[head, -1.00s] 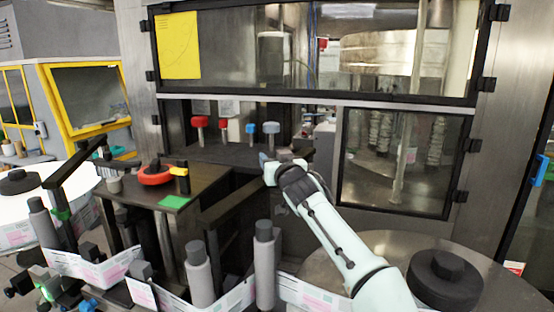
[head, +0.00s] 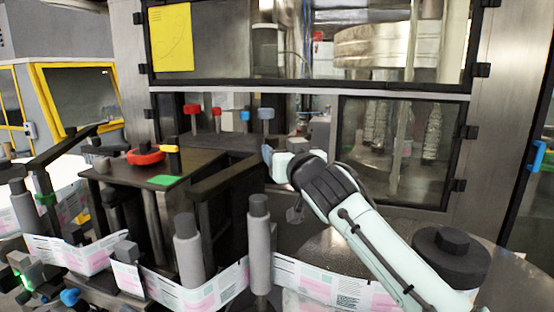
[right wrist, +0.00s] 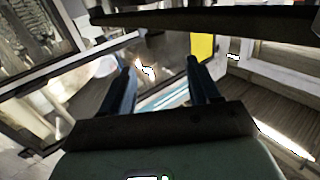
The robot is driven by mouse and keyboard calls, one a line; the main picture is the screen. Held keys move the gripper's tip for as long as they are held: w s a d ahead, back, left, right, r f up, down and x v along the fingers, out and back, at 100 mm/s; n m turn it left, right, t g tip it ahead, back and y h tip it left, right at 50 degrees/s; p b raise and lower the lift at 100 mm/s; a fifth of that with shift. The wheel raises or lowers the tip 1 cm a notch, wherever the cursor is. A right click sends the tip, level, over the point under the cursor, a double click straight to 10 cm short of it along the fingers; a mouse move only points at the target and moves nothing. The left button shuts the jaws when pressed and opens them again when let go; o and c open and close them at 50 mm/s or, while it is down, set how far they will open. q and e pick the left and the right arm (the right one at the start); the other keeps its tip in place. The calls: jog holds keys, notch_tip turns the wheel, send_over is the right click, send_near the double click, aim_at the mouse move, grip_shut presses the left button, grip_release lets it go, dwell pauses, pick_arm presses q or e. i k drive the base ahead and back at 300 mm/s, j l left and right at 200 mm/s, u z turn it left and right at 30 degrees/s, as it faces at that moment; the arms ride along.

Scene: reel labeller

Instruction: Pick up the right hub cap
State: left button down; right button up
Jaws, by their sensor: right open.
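The right hub cap (head: 450,255) is a black round disc with a raised knob. It sits on the broad, pale reel (head: 335,240) at the lower right of the head view. My right gripper (head: 267,158) is up and to the left of the cap, well apart from it, with my forearm stretching between them. In the right wrist view, its two dark blue fingers (right wrist: 161,85) stand apart with nothing held between them. I cannot make out the hub cap in the wrist view. My left gripper does not show.
A label web (head: 330,282) runs around grey rollers (head: 259,240) in front. Red and blue knobs (head: 266,114) stand behind. Framed machine windows (head: 392,150) close off the back.

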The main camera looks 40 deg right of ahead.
aim_at(463, 262)
jog(key=k+j, duration=0.3)
jog(key=k, duration=0.15)
jog(key=k+j, duration=0.3)
jog(key=k, duration=0.15)
